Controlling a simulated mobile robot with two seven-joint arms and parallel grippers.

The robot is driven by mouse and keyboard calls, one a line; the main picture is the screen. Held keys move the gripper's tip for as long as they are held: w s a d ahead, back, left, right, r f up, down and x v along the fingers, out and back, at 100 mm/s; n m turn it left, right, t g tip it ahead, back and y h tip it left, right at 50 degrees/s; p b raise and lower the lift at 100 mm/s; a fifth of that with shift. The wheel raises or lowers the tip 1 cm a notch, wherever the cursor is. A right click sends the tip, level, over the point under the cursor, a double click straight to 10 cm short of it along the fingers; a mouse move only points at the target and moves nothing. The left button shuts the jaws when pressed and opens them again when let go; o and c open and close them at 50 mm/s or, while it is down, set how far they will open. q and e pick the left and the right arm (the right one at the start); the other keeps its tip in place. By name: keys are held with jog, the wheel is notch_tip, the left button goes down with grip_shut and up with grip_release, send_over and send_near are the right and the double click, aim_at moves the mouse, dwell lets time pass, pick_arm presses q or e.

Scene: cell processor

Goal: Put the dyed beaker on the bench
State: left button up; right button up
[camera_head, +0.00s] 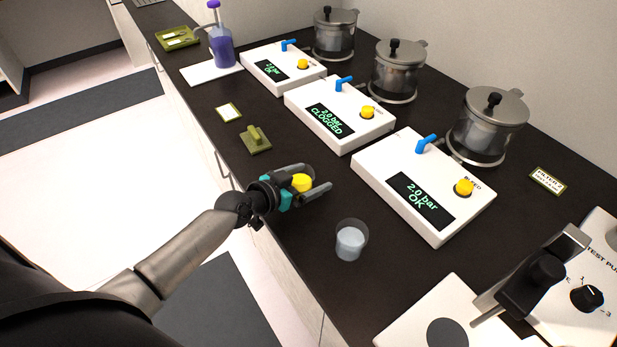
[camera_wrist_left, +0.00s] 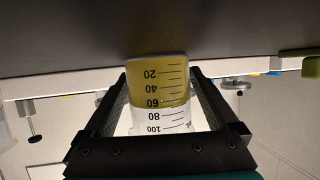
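The dyed beaker holds yellow liquid and shows in the wrist view (camera_wrist_left: 160,92), where the picture is upside down and its printed scale faces the camera. In the head view the yellow beaker (camera_head: 302,183) is between the fingers of my left gripper (camera_head: 308,182). The fingers lie against both sides of it, so the gripper looks shut on it. The beaker is at the near edge of the dark bench (camera_head: 290,225); I cannot tell whether its base touches the top.
A clear beaker (camera_head: 351,241) stands to the right of my left gripper. White pressure units (camera_head: 424,185) and metal pots (camera_head: 487,125) line the back. An olive block (camera_head: 256,140) and a purple bottle (camera_head: 221,48) are farther left. Bare bench surrounds the clear beaker.

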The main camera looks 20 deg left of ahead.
pick_arm(q)
jog(key=shift+r, duration=0.1)
jog(key=shift+s+r, duration=0.1)
jog(key=p+v, duration=0.1)
jog(key=v, duration=1)
jog(key=shift+s+a+r+p, duration=0.1)
jog(key=shift+s+r+p, duration=0.05)
jog(key=shift+s+p, duration=0.25)
jog(key=shift+o, duration=0.3)
dwell(0.9)
